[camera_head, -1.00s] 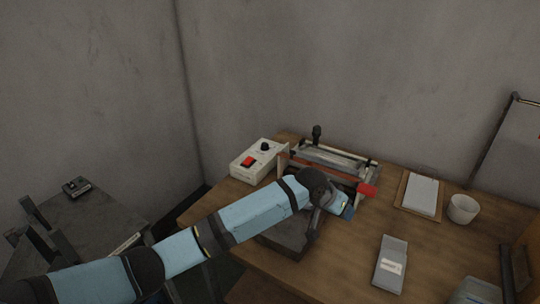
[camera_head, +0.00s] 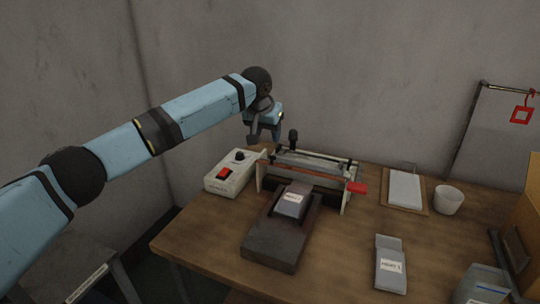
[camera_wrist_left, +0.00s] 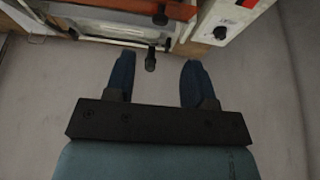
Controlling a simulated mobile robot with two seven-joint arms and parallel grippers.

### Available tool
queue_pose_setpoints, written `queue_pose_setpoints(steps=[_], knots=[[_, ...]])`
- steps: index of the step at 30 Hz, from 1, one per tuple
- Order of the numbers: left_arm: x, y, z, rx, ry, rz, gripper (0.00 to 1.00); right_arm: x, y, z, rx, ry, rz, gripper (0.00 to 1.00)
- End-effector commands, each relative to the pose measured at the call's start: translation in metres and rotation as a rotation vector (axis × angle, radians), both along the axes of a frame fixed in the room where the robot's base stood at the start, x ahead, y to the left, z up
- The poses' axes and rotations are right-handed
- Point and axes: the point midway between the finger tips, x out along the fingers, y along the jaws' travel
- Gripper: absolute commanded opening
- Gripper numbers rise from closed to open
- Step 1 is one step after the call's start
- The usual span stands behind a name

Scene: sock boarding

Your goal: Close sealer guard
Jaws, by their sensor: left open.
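The sealer (camera_head: 262,176) stands at the back of the wooden table, with a red-ended part (camera_head: 357,188) at its right. Its guard looks like a pale panel (camera_head: 318,163) along the rear, with a black knob (camera_head: 293,137) standing up at its left part. I cannot tell the guard's exact angle. My left gripper (camera_head: 263,138) is open and empty, raised just left of the knob in the head view. In the left wrist view the knob (camera_wrist_left: 150,58) shows beyond the gap between the open fingers (camera_wrist_left: 158,74), apart from them. My right gripper is not in view.
A white control box (camera_head: 230,175) with a red switch stands left of the sealer. A dark stand (camera_head: 270,245) with a labelled grey packet (camera_head: 293,200) is in front. A clipboard (camera_head: 404,188), white cup (camera_head: 448,200) and another packet (camera_head: 391,262) lie right.

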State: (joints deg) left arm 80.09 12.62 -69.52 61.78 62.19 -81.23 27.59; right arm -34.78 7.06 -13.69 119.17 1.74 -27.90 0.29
Motion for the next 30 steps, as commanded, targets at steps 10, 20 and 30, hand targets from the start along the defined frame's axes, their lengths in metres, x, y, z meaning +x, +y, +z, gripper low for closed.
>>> queue_pose_setpoints(steps=[10, 20, 30], knots=[[0.026, -0.009, -0.068, 0.002, 0.001, -0.001, 0.5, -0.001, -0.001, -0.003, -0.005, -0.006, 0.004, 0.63], [0.035, -0.012, -0.09, 0.0, -0.001, -0.002, 0.5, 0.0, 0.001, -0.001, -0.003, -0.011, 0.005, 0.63], [0.035, -0.012, -0.09, 0.0, -0.001, -0.002, 0.24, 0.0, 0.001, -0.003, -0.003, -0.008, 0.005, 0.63]])
